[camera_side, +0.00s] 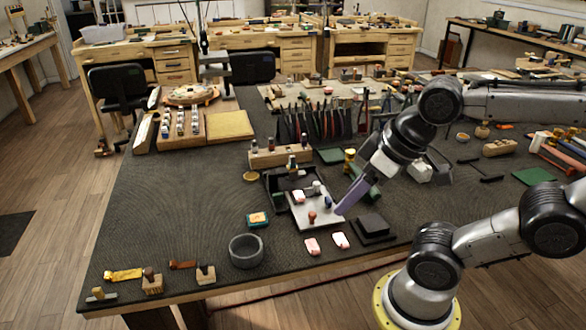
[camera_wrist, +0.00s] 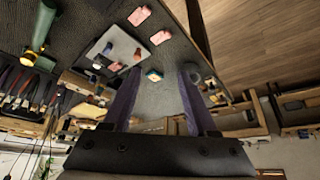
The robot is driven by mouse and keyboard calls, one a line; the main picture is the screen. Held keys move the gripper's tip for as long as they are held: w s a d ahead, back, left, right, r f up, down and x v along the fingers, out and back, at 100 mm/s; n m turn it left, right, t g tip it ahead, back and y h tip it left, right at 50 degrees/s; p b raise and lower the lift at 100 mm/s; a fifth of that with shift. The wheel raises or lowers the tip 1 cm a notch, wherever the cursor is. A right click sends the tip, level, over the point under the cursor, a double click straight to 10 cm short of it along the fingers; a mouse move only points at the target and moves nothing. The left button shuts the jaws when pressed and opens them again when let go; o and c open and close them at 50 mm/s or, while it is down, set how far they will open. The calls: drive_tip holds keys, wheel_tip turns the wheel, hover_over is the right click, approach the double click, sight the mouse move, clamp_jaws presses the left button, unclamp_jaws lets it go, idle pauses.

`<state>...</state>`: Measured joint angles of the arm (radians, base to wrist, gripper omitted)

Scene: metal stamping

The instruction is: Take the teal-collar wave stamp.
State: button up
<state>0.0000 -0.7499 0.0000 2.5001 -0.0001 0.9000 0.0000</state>
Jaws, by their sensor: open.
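My gripper (camera_side: 342,207) has long purple fingers and reaches down from the right to the right edge of a pale plate (camera_side: 300,217). In the wrist view the gripper (camera_wrist: 159,72) has its fingers wide apart with nothing held between them. Small stamps stand on the plate: one dark blue (camera_side: 328,202), one red-brown (camera_side: 312,216) and one whitish (camera_side: 316,186). The red-brown stamp also shows in the wrist view (camera_wrist: 137,54). Collars and wave marks are too small to read, so I cannot tell which is the teal-collar wave stamp.
A black block (camera_side: 373,225) lies right of the plate. Two pink erasers (camera_side: 312,246) lie in front. A teal-and-orange pad (camera_side: 258,219) and a grey bowl (camera_side: 246,250) are at left. A wooden holder (camera_side: 265,159) stands behind.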

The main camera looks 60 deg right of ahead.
drive_tip(key=w+d+r+n+g, duration=0.3)
drive_tip(key=w+d+r+n, duration=0.2)
drive_tip(key=w+r+n, duration=0.55)
drive_tip(key=m+g, duration=0.2)
drive_tip(key=g, duration=0.1)
hover_over(292, 156)
wheel_tip(292, 156, down, 4)
drive_tip(key=shift+n, duration=0.25)
wheel_tip(292, 156, down, 13)
drive_tip(key=shift+f, duration=0.2)
